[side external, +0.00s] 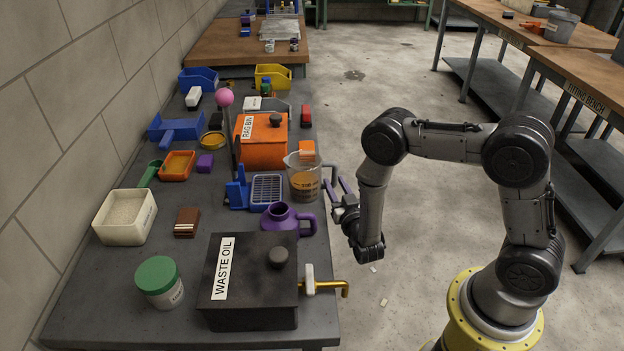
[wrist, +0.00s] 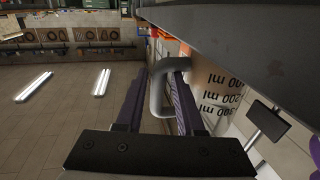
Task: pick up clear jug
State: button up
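The clear jug (side external: 304,184) stands upright near the right edge of the grey bench, with amber liquid in it. Its handle (side external: 333,176) points right, toward my gripper (side external: 339,186). In the wrist view the jug's wall (wrist: 222,98) shows printed millilitre marks at the right, partly covered by a grey shape across the top. The grey handle (wrist: 156,92) lies between the two purple fingers of my gripper (wrist: 160,78). The fingers are apart, one on each side of the handle, with a visible gap on the left. They do not look closed on it.
Left of the jug are a blue basket (side external: 267,191) and an orange rag bin (side external: 262,142). A purple jug (side external: 288,219) stands in front, near the black waste oil box (side external: 250,283) with its brass tap (side external: 330,286). Open floor lies right of the bench.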

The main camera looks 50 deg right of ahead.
jog(key=x, duration=0.5)
jog(key=shift+s, duration=0.1)
jog(key=shift+c, duration=0.4)
grip_shut()
jog(key=shift+r, duration=0.1)
dwell(0.8)
